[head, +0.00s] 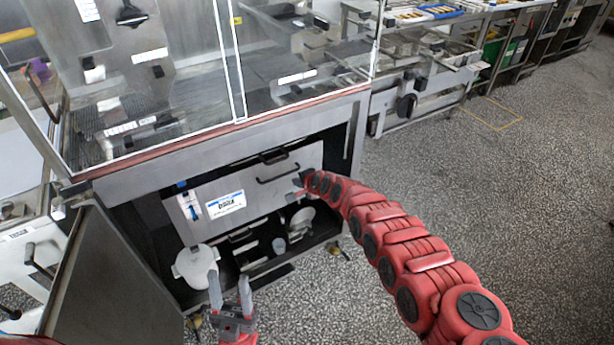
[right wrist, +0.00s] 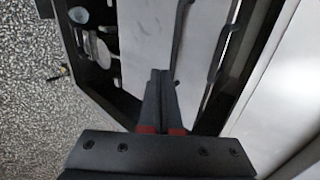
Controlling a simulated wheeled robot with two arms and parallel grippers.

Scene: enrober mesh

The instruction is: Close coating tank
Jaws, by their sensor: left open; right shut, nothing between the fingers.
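The coating tank appears to be the pale metal box (head: 262,197) with a blue-and-white label, in the open cabinet under the machine. Its dark bar handle (head: 278,174) is on its upper right front. My right gripper (head: 299,187) is shut and empty close to the right end of that front. In the right wrist view its closed fingertips (right wrist: 160,72) are near the dark handle bar (right wrist: 179,38); I cannot tell whether they touch. My left gripper (head: 229,281) is open and empty, low in front of the cabinet. How far the tank sticks out is unclear.
A cabinet door (head: 112,285) stands open at the left. The glass-walled machine (head: 180,75) is above. Speckled floor (head: 480,200) is clear at the right.

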